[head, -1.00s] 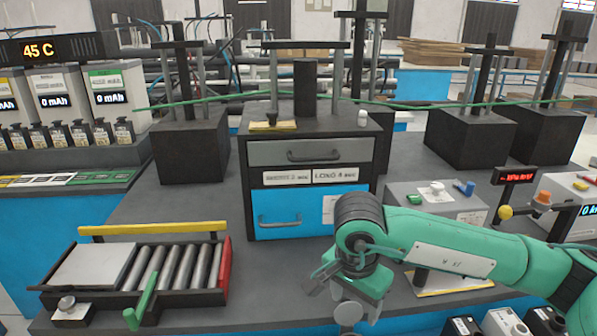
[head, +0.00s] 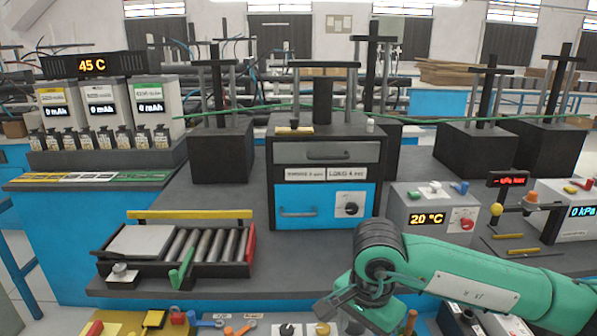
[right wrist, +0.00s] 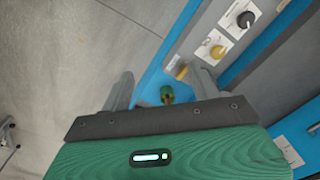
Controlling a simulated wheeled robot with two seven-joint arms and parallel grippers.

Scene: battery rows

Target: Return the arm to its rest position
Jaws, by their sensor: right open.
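My right arm (head: 450,275) comes in from the right in the head view, green with a dark joint, and bends down at the front edge of the bench. Its gripper (head: 338,312) points down near the bottom of the picture, and its fingertips are hard to make out there. In the right wrist view the gripper (right wrist: 165,90) has its two fingers spread apart, with nothing held between them. Grey floor and a blue panel edge show beyond the fingers. My left gripper is not in view.
A roller tray (head: 180,270) with a green lever sits on the bench at left. A cabinet (head: 322,155) with a blue drawer stands at centre. A grey box reading 20 °C (head: 402,212) stands right of it. Tools and knobs lie along the lower front. Bare bench shows left of the cabinet.

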